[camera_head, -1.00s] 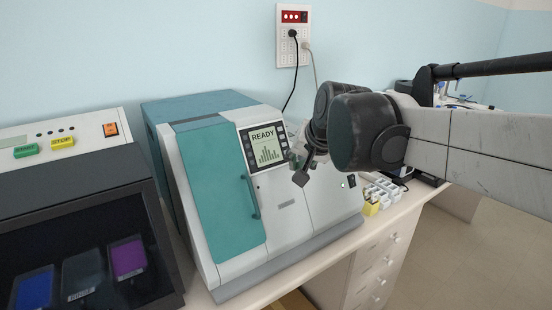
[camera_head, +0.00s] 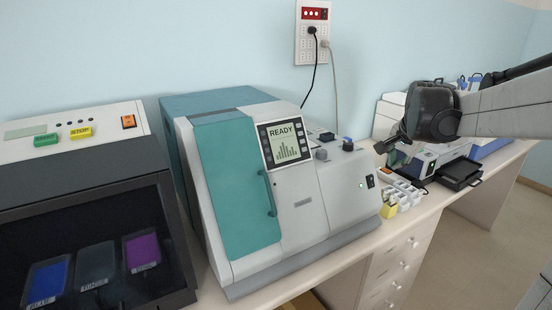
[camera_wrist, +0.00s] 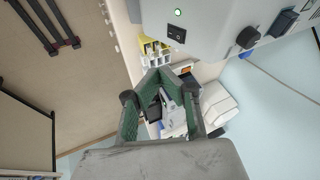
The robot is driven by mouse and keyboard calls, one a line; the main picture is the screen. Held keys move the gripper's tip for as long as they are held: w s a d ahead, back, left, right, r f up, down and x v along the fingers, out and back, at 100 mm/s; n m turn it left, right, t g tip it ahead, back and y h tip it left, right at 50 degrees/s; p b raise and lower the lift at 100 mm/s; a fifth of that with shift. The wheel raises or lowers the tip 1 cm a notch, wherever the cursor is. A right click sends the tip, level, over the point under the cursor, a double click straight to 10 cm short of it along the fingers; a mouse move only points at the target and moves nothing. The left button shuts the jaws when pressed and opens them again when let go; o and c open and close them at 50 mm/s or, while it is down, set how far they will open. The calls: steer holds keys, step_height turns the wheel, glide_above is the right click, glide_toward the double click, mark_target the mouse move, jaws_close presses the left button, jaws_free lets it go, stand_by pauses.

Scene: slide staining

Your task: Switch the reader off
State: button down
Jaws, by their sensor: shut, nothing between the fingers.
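The reader (camera_head: 225,200) is a teal and pale grey machine in the middle of the head view. Its screen (camera_head: 286,142) shows READY and a bar graph. A black rocker switch (camera_head: 370,182) sits low on its right front, beside a lit green light (camera_head: 361,185). In the wrist view the switch (camera_wrist: 176,34) and the lit green light (camera_wrist: 177,12) are at the top. My gripper (camera_head: 382,147) is to the right of the reader and apart from it. In the wrist view my gripper (camera_wrist: 167,75) is shut and empty, with the switch beyond its tips.
A dark-fronted stainer (camera_head: 85,225) stands on the left. Small white and yellow holders (camera_head: 402,195) stand on the bench right of the reader. Another device with a black tray (camera_head: 460,170) is farther right. A wall outlet (camera_head: 312,35) with cords is above.

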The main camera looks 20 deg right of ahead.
glide_toward(373, 182)
step_height(373, 182, down, 4)
steer(key=d, duration=0.2)
steer(key=shift+w+f+p, duration=0.2)
steer(key=shift+w+f, duration=0.05)
steer(key=shift+w, duration=0.2)
steer(key=shift+w+f+p, duration=0.15)
steer(key=shift+w+f, duration=0.05)
steer(key=shift+w, duration=0.25)
steer(key=shift+w+a+f, duration=0.15)
steer(key=shift+w+f, duration=0.1)
steer(key=shift+w, duration=0.25)
